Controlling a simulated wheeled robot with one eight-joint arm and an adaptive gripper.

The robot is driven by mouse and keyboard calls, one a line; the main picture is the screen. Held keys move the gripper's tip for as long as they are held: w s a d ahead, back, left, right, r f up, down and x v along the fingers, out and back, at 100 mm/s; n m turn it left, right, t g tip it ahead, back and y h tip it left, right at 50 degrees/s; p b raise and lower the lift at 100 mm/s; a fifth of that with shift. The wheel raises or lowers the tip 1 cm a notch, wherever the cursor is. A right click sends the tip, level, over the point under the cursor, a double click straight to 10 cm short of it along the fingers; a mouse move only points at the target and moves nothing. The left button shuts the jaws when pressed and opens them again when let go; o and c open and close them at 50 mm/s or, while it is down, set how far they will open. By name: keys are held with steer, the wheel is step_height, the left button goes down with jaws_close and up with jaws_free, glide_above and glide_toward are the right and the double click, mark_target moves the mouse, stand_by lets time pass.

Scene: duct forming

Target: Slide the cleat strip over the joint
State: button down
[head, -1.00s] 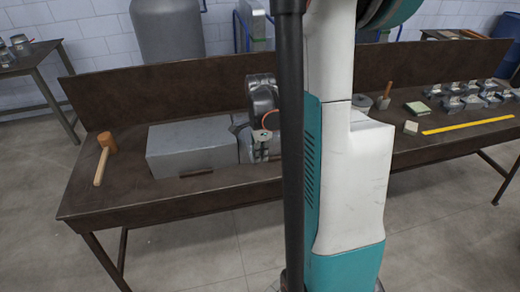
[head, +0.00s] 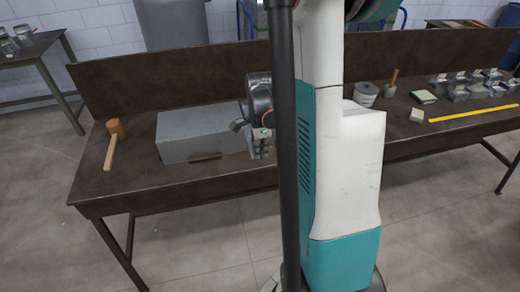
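A grey sheet-metal duct (head: 200,134) lies on the brown workbench, left of my arm. Its right end is beside my gripper (head: 250,130), which is partly hidden by a dark upright post. The gripper points down at the duct's right end; its fingertips are too small and covered to tell whether they are open or hold anything. A small grey metal piece (head: 260,147) stands at the duct's right end, under the gripper. I cannot make out the cleat strip or the joint for certain. A small dark brown strip (head: 205,158) lies at the duct's front edge.
A wooden mallet (head: 113,143) lies on the bench (head: 130,185) at left. At right are a grey cylinder (head: 366,93), a wooden-handled tool (head: 391,84), small blocks (head: 417,115), a yellow ruler (head: 470,113) and several metal pieces (head: 470,85). A backboard closes the rear.

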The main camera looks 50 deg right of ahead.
steer(key=shift+f+b, duration=0.8)
steer(key=shift+b, duration=0.3)
stand_by(2.2)
steer(key=shift+w+d, duration=0.1)
stand_by(0.4)
steer(key=shift+w+d, duration=0.2)
steer(key=shift+w, duration=0.2)
stand_by(0.8)
steer(key=shift+w+d+b, duration=0.25)
steer(key=shift+w+b, duration=0.1)
steer(key=shift+w, duration=0.05)
stand_by(0.8)
steer(key=shift+w+d, duration=0.25)
steer(key=shift+w, duration=0.15)
steer(key=shift+w+d+b, duration=0.1)
steer(key=shift+b, duration=0.2)
stand_by(0.4)
steer(key=shift+w+d, duration=0.5)
steer(key=shift+w, duration=0.3)
steer(key=shift+w+d, duration=0.45)
steer(key=shift+w, duration=0.35)
